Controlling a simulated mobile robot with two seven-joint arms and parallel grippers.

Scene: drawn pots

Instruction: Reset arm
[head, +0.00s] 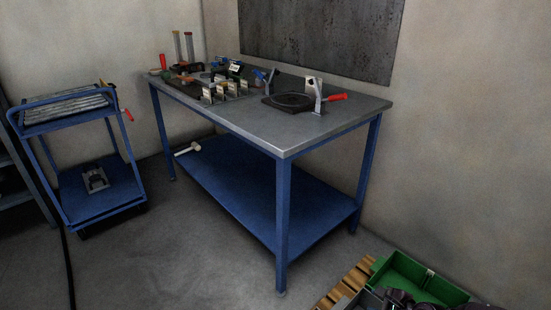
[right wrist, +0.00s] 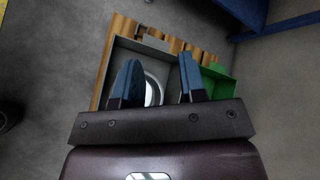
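My right gripper (right wrist: 160,78) shows in the right wrist view with its two blue fingers apart and nothing between them. It is above a grey bin (right wrist: 121,60) on a wooden pallet. A round, pale metallic thing (right wrist: 153,90) lies in the bin, partly hidden by the left finger. At the bottom right of the head view, dark parts overlap the bins; I cannot clearly make out a gripper there. My left gripper is in neither view.
A green bin (head: 405,272) stands on the wooden pallet (head: 345,285), near the workbench (head: 335,115). The bench holds a clamp with a red handle (head: 336,97) and several tools. A blue cart (head: 95,205) stands at the left. The floor between is mostly clear.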

